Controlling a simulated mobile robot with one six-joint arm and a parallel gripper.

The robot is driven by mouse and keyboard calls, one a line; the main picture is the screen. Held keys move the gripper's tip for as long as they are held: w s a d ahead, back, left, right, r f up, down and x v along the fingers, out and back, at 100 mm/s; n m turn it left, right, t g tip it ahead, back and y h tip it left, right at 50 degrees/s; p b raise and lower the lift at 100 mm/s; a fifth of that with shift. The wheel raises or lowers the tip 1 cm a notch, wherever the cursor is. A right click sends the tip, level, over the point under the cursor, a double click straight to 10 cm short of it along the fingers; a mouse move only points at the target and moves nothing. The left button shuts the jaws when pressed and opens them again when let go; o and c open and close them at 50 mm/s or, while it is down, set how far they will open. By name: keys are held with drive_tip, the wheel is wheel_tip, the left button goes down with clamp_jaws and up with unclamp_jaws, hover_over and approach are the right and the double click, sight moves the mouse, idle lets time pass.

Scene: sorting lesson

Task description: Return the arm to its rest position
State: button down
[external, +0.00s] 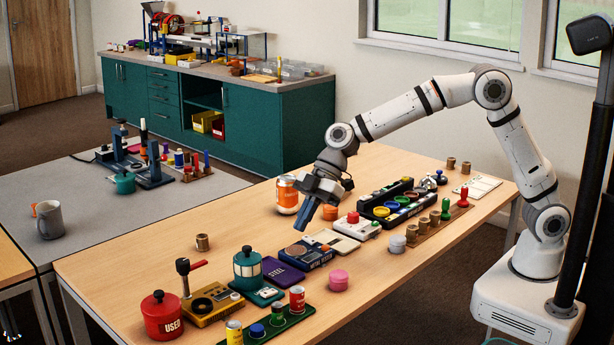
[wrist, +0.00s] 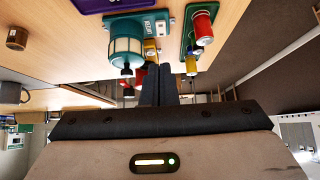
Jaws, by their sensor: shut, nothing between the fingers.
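My arm reaches from its white base at the right, out over the wooden table (external: 400,290). My gripper (external: 304,226) is shut and empty, its fingers pointing down above the middle of the table. In the wrist view the shut fingers (wrist: 161,75) show dark at the centre. Beyond them stand a teal-lidded jar (wrist: 125,42) and a red can (wrist: 204,25).
An orange-and-white jar (external: 287,194) stands behind my gripper.

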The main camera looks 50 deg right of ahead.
drive_tip(key=s+d+r+m+t+h+p, duration=0.15)
drive_tip(key=d+r+m+p, duration=0.35)
drive_tip(key=d, duration=1)
drive_tip(key=d+r+m+t+h+p, duration=0.15)
drive_tip(key=d+r+m, duration=0.35)
drive_tip(key=d, duration=1.1)
drive_tip(key=s+d+r+m+h+p, duration=0.1)
drive_tip(key=s+d+m+h+p, duration=0.1)
drive_tip(key=s+d, duration=0.5)
drive_tip(key=s+d+r+m+h+p, duration=0.1)
drive_tip(key=s+d+m+h+p, duration=0.2)
drive_tip(key=s+d, duration=0.5)
drive_tip(key=d+m+p, duration=0.1)
drive_tip(key=d+m, duration=0.1)
drive_tip(key=d, duration=0.3)
drive_tip(key=shift+r+m, duration=0.4)
drive_tip(key=shift+w, duration=0.1)
